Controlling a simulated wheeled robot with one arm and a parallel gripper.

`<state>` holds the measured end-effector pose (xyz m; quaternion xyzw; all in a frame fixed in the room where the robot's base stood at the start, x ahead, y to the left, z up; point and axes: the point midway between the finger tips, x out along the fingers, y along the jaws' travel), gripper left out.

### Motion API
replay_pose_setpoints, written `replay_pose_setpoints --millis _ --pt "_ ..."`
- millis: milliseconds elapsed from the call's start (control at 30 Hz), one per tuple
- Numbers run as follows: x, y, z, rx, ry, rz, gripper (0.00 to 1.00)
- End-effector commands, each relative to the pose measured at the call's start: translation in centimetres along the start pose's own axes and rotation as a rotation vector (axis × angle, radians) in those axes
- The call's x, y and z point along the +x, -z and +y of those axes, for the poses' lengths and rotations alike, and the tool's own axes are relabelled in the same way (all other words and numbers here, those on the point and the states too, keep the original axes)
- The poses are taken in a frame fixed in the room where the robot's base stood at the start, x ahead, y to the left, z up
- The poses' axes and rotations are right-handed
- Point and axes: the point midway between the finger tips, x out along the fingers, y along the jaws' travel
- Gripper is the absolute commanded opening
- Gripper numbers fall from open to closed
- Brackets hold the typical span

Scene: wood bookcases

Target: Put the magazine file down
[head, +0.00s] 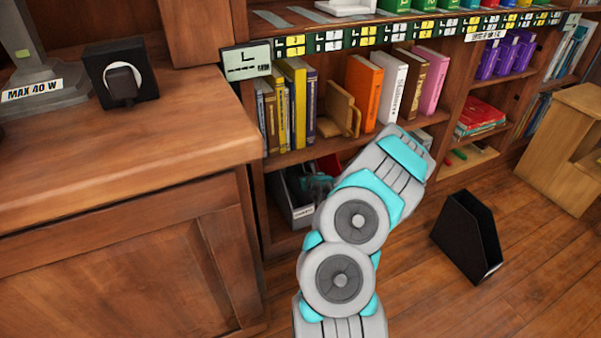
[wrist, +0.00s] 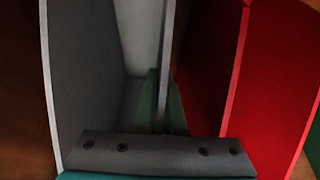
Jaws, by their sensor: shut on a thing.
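A grey magazine file (head: 298,208) stands in the lowest compartment of the bookcase, just right of the wooden cabinet. My gripper (head: 319,187) reaches into that compartment, partly hidden by my arm. In the wrist view the grey file (wrist: 85,70) is open towards me. The two green fingers of my gripper (wrist: 163,85) are shut on its thin right wall, one on each side. The file looks upright; its base is hidden, so I cannot tell whether it touches the shelf floor.
A red file or box (wrist: 270,75) stands close to the right of the grey file. A black magazine file (head: 468,235) stands on the wood floor at the right. Books (head: 365,92) line the shelf above. The cabinet (head: 130,250) closes off the left side.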

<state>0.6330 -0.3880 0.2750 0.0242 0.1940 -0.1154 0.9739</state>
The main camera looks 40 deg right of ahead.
Motion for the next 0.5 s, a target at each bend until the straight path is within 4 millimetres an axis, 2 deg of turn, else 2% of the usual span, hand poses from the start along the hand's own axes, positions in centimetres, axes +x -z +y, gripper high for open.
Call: replay_pose_setpoints --millis 200,233,500 --pt "0.09 0.09 0.01 -0.001 0.0 -0.001 0.0" --pt "0.11 0.14 0.01 -0.001 -0.001 -0.001 0.08" --pt "0.1 0.15 -0.02 -0.001 0.0 -0.001 0.36"
